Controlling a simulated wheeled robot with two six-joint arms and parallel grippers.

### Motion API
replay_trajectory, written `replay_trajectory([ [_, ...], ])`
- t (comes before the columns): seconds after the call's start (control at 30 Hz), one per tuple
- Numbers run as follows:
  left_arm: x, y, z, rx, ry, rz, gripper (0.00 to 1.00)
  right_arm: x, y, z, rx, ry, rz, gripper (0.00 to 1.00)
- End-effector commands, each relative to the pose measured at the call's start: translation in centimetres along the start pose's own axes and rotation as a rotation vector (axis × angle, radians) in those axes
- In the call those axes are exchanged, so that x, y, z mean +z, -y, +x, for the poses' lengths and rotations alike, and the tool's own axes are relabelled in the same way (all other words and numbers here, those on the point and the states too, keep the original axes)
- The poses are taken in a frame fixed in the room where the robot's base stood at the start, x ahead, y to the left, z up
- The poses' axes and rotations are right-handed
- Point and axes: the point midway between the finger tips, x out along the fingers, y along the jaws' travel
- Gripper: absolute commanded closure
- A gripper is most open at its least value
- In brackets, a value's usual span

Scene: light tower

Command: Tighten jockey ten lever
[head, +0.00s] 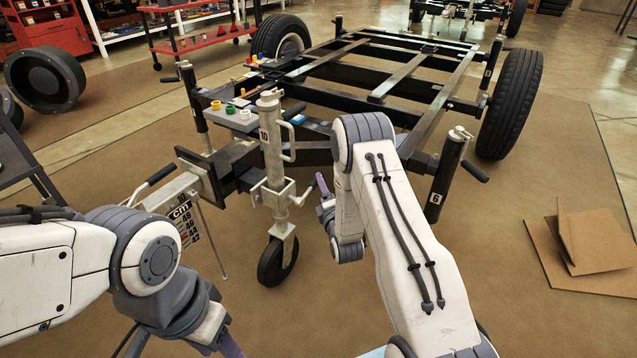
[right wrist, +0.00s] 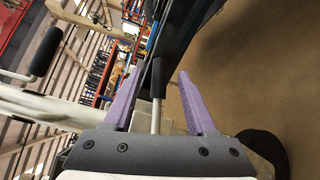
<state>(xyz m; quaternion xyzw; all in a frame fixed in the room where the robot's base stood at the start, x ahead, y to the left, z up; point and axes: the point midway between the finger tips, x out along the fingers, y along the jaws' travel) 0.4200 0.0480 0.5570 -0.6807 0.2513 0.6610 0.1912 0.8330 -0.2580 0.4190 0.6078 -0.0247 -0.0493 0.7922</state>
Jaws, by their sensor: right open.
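The jockey wheel marked 10 (head: 268,135) stands upright at the front of the trailer frame, its black tyre (head: 278,262) on the floor. A pale clamp (head: 284,198) sits around its lower tube, with a short lever (head: 307,193) sticking out to the right. My right gripper (head: 321,185) is beside that lever, partly hidden by my own arm. In the right wrist view its two purple fingers (right wrist: 163,98) are apart, with a pale rod (right wrist: 156,117) between them; I cannot tell whether they touch it. My left gripper (head: 232,346) shows only a purple part at the bottom edge.
The trailer frame (head: 378,88) fills the middle back. A black post marked 6 (head: 437,192) stands right of my right arm. A height gauge marked cm (head: 184,222) stands left of the jockey wheel. Cardboard sheets (head: 583,245) lie at right; the brown floor between is clear.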

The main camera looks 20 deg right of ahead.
Motion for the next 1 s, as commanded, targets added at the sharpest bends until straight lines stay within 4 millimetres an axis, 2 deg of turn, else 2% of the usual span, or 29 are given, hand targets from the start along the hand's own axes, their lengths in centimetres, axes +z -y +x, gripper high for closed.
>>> replay_trajectory([
  [0.1,0.1,0.1,1.2,0.0,0.0,0.0,0.5,-0.1,0.2,2.2,0.004,0.001,0.001,0.43],
  [0.3,0.1,0.1,1.9,0.0,0.0,0.0,0.5,-0.1,0.1,4.3,0.001,0.0,0.001,0.43],
  [0.63,0.1,0.1,1.9,0.0,0.0,0.0,0.5,0.0,0.0,4.7,-0.001,0.0,0.002,0.43],
  [0.67,0.1,0.1,1.9,0.0,0.0,0.0,0.5,0.0,0.0,4.7,-0.001,0.0,0.002,0.47],
  [0.7,0.1,0.1,1.9,0.0,0.0,0.0,0.5,0.0,0.0,4.7,-0.002,0.0,0.002,0.62],
  [0.77,0.1,0.1,1.9,0.0,0.0,0.0,0.5,0.0,0.0,4.7,-0.002,0.0,0.002,0.85],
  [0.8,0.1,0.1,1.9,0.0,0.0,0.0,0.5,0.0,0.0,4.7,-0.002,0.0,0.002,1.0],
  [1.0,0.1,0.1,1.9,0.0,0.0,0.0,0.5,0.0,0.0,4.7,-0.002,0.0,0.002,1.0],
])
